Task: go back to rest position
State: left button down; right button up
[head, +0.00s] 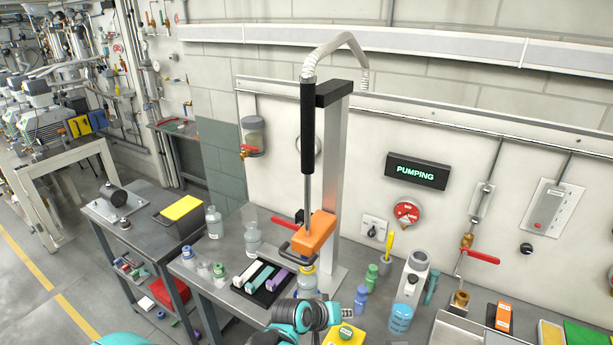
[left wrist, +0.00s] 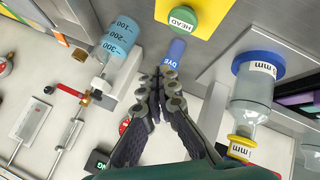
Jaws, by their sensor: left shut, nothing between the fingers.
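My left gripper (head: 322,314) is low in the middle of the head view, above the front of the bench, with its teal and black wrist beside it. The left wrist view shows its two dark fingers (left wrist: 166,80) closed together with nothing between them. Their tips point toward a small blue vial marked DYE (left wrist: 176,50); whether they touch it is unclear. The arm's own links are mostly cut off below. My right gripper is in neither view.
A yellow block (head: 344,335) with a green-capped HEAD piece (left wrist: 183,18) is close to the left gripper. A lit PUMPING sign (head: 417,171) hangs on the wall.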

pick_arm(q)
jog(key=s+a+y+b, duration=0.2)
jog(key=s+a, duration=0.3)
jog(key=a, duration=0.5)
jog(key=s+a+n+t+y+b, duration=0.1)
jog(key=s+a+b, duration=0.3)
jog(key=a, duration=0.7)
jog(key=s+a+f+y+b, duration=0.1)
jog(key=s+a+y+b, duration=0.2)
jog(key=s+a, duration=0.4)
jog(key=a+y, duration=0.1)
jog(key=a, duration=0.2)
jog(key=shift+s+a+t+b, duration=0.25)
jog(key=shift+a+t+b, duration=0.05)
jog(key=shift+a+b, duration=0.1)
